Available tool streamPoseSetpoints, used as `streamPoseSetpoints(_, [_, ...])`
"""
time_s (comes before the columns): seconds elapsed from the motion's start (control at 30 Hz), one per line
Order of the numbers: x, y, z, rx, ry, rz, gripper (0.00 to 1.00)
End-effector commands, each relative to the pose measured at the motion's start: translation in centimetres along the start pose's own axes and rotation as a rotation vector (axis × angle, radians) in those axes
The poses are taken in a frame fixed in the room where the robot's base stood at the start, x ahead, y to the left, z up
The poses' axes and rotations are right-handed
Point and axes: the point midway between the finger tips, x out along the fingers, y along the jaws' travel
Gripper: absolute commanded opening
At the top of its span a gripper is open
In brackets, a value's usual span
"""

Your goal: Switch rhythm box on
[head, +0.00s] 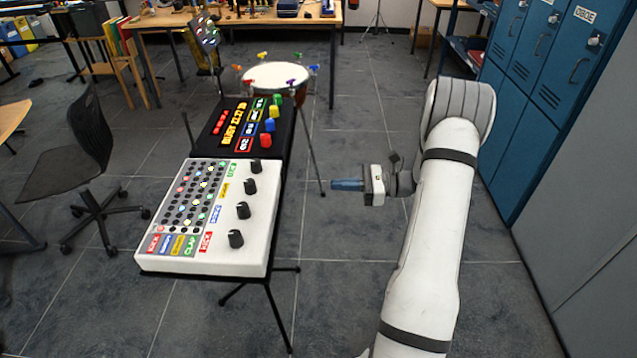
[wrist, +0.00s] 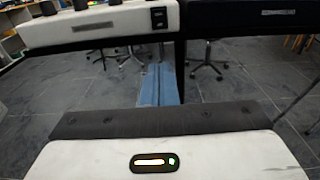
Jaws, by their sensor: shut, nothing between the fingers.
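The rhythm box (head: 255,225) is a white slab with several black knobs and a grid of coloured dots, on a black stand. In the wrist view its white side (wrist: 110,25) spans the upper left. A small black switch (wrist: 158,18) sits near that side's right end; its position is too small to tell. In the head view the switch side is hidden. My gripper (head: 334,185) is to the right of the rhythm box, apart from it, its blue fingers pointing left. In the wrist view the fingers (wrist: 160,75) are shut and empty, below the switch.
A black unit (head: 215,125) with lit text and coloured knobs stands behind the rhythm box. A drum (head: 278,75) is beyond it. Blue lockers (head: 515,130) stand at right, an office chair (head: 85,150) at left. Floor between gripper and box is clear.

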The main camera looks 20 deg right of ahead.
Motion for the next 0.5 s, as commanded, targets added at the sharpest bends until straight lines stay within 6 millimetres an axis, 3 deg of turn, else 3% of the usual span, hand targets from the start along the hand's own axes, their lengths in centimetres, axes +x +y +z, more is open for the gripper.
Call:
streamPoseSetpoints(0.2, [-1.9,0.0,-0.3,0.000,0.000,0.002,0.00])
streamPoseSetpoints(0.5, [-2.0,0.0,-0.3,0.000,0.000,0.003,0.00])
